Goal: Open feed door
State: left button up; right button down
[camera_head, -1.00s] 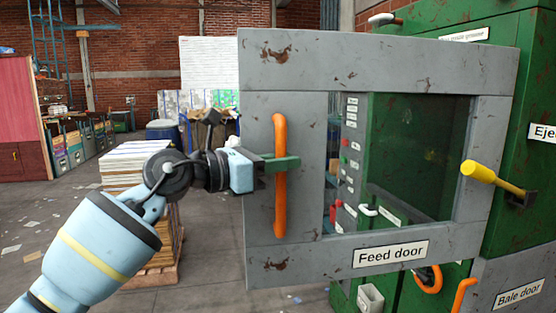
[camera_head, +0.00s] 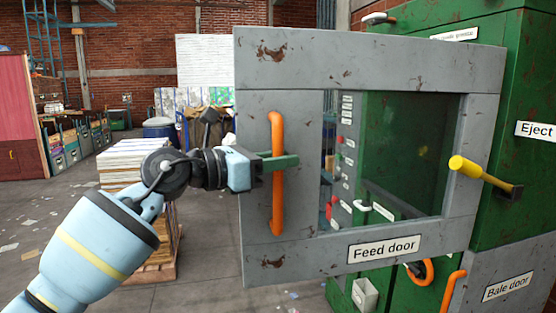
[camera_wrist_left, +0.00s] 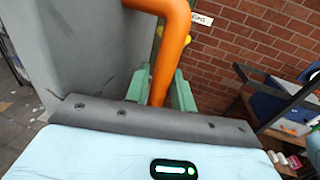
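The grey, rust-flecked feed door (camera_head: 350,60) stands swung out from the green baler (camera_head: 520,85), with its label "Feed door" on the lower frame and a window in the middle. An orange bar handle (camera_head: 278,215) is upright on its left side. My left gripper (camera_head: 280,162) has its green fingers around the handle's middle. In the left wrist view the fingers (camera_wrist_left: 160,88) lie on both sides of the orange handle (camera_wrist_left: 172,45), closed on it.
A yellow-tipped lever (camera_head: 470,170) sticks out right of the door. The bale door (camera_head: 510,290) with an orange handle is below. A pallet of stacked sheets (camera_head: 130,165) stands behind my left arm. Open floor with paper scraps lies to the left.

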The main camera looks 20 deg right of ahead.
pick_arm(q)
jog(key=shift+a, duration=0.1)
jog(key=v, duration=0.7)
jog(key=shift+a, duration=0.3)
jog(key=shift+s, duration=0.1)
